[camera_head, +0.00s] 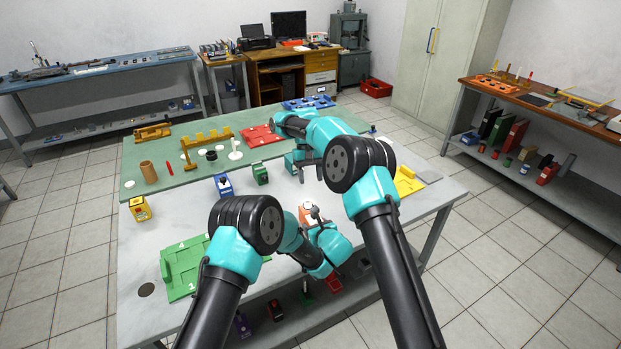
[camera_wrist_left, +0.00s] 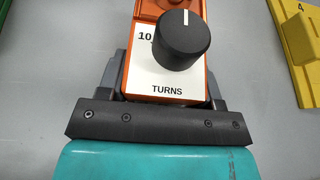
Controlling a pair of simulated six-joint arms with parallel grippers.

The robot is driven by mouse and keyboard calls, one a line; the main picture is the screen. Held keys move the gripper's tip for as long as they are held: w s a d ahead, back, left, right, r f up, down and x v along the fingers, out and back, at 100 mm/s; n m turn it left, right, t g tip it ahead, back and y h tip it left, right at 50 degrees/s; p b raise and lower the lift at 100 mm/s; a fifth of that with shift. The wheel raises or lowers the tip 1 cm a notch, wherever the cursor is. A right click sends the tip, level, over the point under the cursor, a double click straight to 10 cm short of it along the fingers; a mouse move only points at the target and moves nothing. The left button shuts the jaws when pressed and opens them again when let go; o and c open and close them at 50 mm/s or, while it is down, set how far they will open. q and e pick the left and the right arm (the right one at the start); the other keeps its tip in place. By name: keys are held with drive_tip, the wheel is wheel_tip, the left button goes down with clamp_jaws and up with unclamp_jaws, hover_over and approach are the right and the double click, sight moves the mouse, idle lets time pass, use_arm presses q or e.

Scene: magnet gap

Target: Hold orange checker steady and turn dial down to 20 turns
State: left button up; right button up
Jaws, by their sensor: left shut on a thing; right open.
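The orange checker (camera_head: 305,210) stands on the front part of the table, partly hidden by my left arm. In the left wrist view the orange checker (camera_wrist_left: 200,75) has a black dial (camera_wrist_left: 180,42) over a white face reading "10" and "TURNS". The dial's white mark points to the top of the picture; other numbers are hidden or out of view. My left gripper (camera_wrist_left: 163,80) is shut on the checker, one finger on each side. My right gripper (camera_head: 303,172) is open behind the checker, apart from it and partly hidden by its arm.
A green numbered tray (camera_head: 182,268) lies left, a yellow one (camera_head: 405,182) right and a red one (camera_head: 262,136) behind. Blue (camera_head: 223,186), green (camera_head: 260,174) and yellow (camera_head: 140,209) devices stand on the table.

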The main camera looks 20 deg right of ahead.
use_arm(q)
drive_tip(key=shift+f, duration=0.15)
drive_tip(key=o, duration=1.1)
drive_tip(key=v, duration=1.2)
